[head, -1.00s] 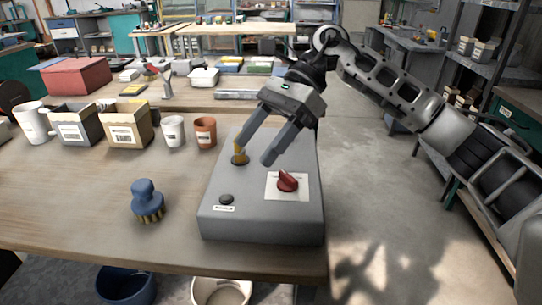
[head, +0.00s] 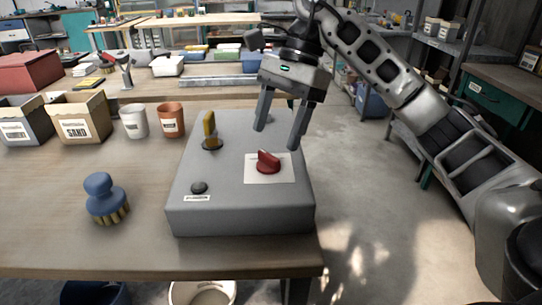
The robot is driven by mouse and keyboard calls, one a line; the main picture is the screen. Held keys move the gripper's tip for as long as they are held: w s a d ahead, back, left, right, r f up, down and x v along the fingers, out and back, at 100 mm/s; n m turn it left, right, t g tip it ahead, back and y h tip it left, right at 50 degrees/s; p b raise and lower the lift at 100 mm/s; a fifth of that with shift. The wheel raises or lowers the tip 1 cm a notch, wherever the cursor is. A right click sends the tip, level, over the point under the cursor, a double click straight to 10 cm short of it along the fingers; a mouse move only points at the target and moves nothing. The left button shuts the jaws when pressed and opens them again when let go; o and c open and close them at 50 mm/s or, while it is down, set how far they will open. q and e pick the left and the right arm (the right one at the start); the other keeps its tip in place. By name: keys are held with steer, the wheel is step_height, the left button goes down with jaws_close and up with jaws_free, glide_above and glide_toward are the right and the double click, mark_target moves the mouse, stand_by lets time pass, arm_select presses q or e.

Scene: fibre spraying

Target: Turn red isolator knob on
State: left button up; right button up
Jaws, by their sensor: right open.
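The red isolator knob (head: 268,162) sits on a white label plate (head: 284,174) on top of a grey control box (head: 240,215). The box stands at the right front of the wooden table. My right gripper (head: 275,140) is open and empty, fingers pointing down. In the picture its fingertips are just above the knob, one to each side; I cannot tell the exact height gap. A yellow handle (head: 210,128) stands upright at the back left of the box, and a black button (head: 199,187) is at its front left. My left gripper is not in view.
A blue brush (head: 105,195) stands on the table (head: 60,235) left of the box. A white cup (head: 134,121), an orange cup (head: 171,120) and a box marked sand (head: 83,125) stand behind. The floor right of the table is clear.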

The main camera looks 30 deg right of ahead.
mark_target(269, 154)
steer(key=shift+x, duration=1.05)
steer(key=shift+a+f, duration=0.15)
steer(key=shift+f, duration=0.2)
steer(key=shift+a+f, duration=0.25)
steer(key=shift+f, duration=0.35)
steer(key=c, duration=1)
